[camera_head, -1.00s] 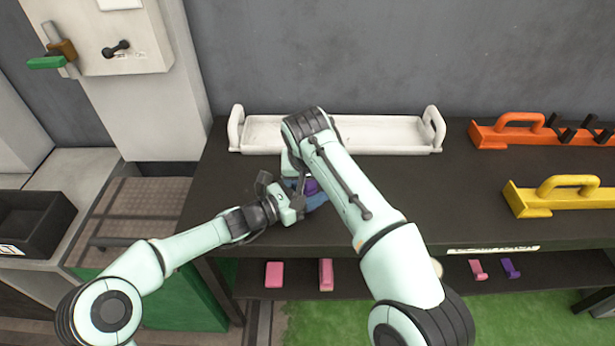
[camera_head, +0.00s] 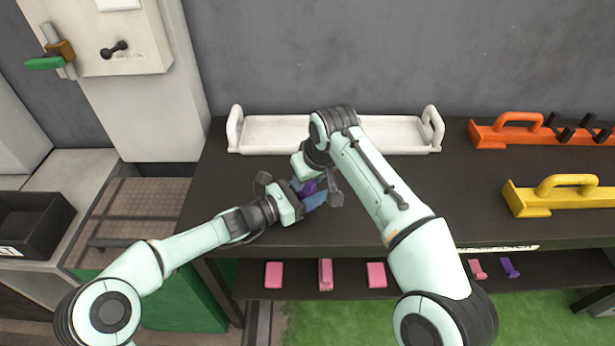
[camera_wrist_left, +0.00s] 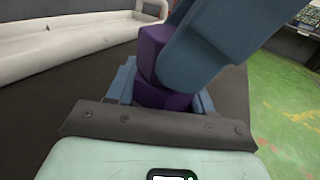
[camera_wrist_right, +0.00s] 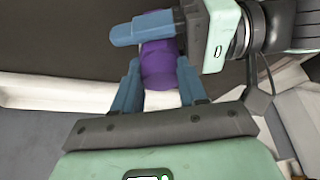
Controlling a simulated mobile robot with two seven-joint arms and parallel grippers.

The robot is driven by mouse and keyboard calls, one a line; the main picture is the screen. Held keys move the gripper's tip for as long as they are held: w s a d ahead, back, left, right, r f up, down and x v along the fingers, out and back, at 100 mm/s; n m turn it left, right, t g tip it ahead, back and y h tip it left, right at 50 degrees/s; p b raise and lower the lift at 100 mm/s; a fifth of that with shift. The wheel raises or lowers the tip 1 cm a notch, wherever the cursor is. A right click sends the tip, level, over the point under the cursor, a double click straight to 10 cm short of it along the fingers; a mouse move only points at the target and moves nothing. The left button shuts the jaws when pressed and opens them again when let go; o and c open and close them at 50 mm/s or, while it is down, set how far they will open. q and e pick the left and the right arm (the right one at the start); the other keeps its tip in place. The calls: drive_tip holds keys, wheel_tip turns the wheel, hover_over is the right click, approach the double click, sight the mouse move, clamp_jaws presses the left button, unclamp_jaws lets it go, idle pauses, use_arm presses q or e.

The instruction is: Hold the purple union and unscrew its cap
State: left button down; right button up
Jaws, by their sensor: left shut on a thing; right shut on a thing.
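The purple union (camera_head: 307,187) is a small purple piece held above the dark table's left part, mostly covered by blue fingers. My left gripper (camera_head: 298,192) is shut on its lower body, which shows between the blue fingers in the left wrist view (camera_wrist_left: 160,96). My right gripper (camera_head: 314,190) comes from above and is shut on the purple end facing it, apparently the cap (camera_wrist_right: 158,72). In the right wrist view, a left finger crosses just beyond that end. Whether cap and body are still joined is hidden.
A white tray (camera_head: 270,147) with end handles lies behind the grippers. An orange holder (camera_head: 490,134) and a yellow holder (camera_head: 525,201) stand to the right. Several pink pieces and a purple one (camera_head: 510,267) lie on the lower shelf.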

idle(0.3)
drive_tip(key=n, duration=0.1)
drive_tip(key=n+y, duration=0.1)
drive_tip(key=n, duration=0.1)
drive_tip(key=shift+w+d+f+g, duration=0.1)
drive_tip(key=shift+w+d+g, duration=0.05)
drive_tip(key=shift+g, duration=0.25)
drive_tip(key=n+g, duration=0.1)
drive_tip(key=n, duration=0.2)
drive_tip(key=shift+y, duration=0.3)
drive_tip(key=o, duration=1.3)
drive_tip(key=shift+o, duration=0.2)
